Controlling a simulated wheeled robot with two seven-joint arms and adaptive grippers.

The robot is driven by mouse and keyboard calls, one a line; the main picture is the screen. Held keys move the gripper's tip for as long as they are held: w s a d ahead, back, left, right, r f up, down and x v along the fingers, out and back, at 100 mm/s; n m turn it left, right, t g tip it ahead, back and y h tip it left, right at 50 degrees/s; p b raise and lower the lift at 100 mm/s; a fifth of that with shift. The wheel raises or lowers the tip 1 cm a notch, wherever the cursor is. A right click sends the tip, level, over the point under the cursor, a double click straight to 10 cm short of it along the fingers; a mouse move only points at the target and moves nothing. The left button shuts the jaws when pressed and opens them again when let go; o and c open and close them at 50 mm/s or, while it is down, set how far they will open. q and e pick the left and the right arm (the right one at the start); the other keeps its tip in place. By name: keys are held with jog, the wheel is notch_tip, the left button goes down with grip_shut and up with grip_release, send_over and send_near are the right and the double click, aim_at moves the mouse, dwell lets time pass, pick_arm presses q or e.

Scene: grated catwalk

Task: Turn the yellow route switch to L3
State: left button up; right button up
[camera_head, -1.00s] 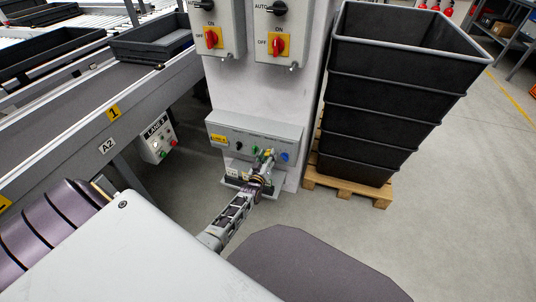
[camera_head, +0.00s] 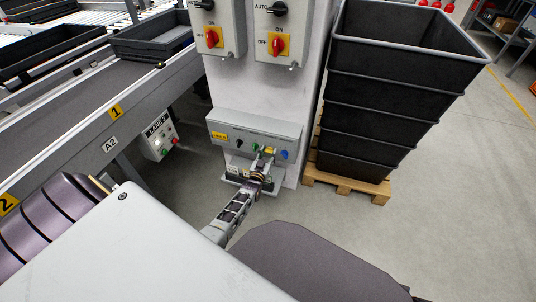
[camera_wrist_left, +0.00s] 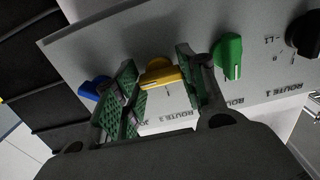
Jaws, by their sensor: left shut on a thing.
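The yellow route switch (camera_head: 270,151) is a small knob on the sloped grey panel (camera_head: 225,128) low on the white column. In the left wrist view the yellow switch (camera_wrist_left: 160,76), its panel upside down, sits between the two green-padded fingers. My left gripper (camera_head: 263,163) reaches up to the panel and is shut on the yellow switch; it also shows in the left wrist view (camera_wrist_left: 162,95). The fingers cover part of the panel print, and I cannot read which mark the switch points to. My right gripper is not in view.
A blue knob (camera_wrist_left: 95,88) and a green knob (camera_wrist_left: 228,56) flank the yellow one closely; a black knob (camera_wrist_left: 304,34) is beyond. Stacked dark crates (camera_head: 385,95) stand on a pallet (camera_head: 345,187) at right. A conveyor (camera_head: 75,110) runs at left.

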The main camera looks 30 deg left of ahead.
pick_arm(q)
jog(key=o, duration=1)
jog(key=shift+s, duration=0.2)
jog(key=v, duration=1.1)
jog(key=shift+s, duration=0.25)
jog(key=shift+f, duration=0.1)
dwell(0.4)
